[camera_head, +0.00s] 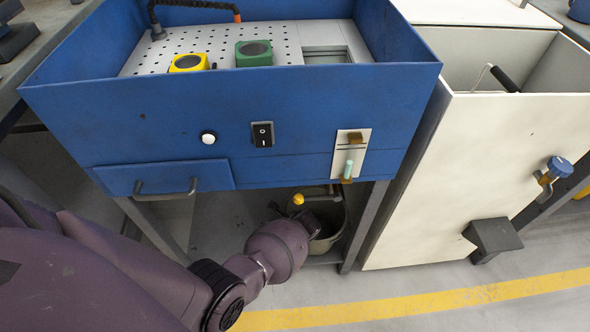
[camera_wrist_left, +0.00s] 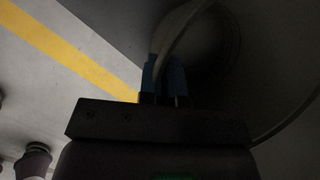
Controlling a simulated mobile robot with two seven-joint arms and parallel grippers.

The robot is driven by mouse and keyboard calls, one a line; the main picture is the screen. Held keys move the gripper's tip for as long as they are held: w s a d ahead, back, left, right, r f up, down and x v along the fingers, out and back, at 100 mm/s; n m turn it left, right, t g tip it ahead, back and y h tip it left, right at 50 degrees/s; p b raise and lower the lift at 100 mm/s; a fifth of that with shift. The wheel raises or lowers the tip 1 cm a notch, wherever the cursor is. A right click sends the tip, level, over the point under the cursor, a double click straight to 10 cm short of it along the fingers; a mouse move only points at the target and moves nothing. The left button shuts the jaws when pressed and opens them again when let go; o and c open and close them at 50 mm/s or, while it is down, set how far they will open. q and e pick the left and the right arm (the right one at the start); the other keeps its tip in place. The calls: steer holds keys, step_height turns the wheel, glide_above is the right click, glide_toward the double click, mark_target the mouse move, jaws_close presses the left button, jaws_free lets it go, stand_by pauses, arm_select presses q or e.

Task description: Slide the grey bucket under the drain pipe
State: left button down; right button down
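The grey bucket (camera_head: 328,243) stands on the low shelf under the blue tank, partly hidden by my left arm. The drain pipe (camera_head: 322,194) with a yellow knob (camera_head: 298,199) comes down under the tank, above the bucket opening as seen from here. My left gripper's fingers are hidden in the head view. In the left wrist view my left gripper (camera_wrist_left: 164,82) has its blue fingers close together on either side of the bucket's rim (camera_wrist_left: 182,33), with the rim filling the gap. The dark bucket inside (camera_wrist_left: 215,60) shows to the right. My right gripper is in neither view.
The blue tank (camera_head: 180,125) overhangs the shelf, and its table leg (camera_head: 364,225) stands right of the bucket. A cream cabinet (camera_head: 425,200) with a dark pedal (camera_head: 492,238) is farther right. The floor in front, with a yellow line (camera_head: 420,304), is clear.

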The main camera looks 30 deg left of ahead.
arm_select(q)
steer(key=c, duration=1.2)
jaws_free()
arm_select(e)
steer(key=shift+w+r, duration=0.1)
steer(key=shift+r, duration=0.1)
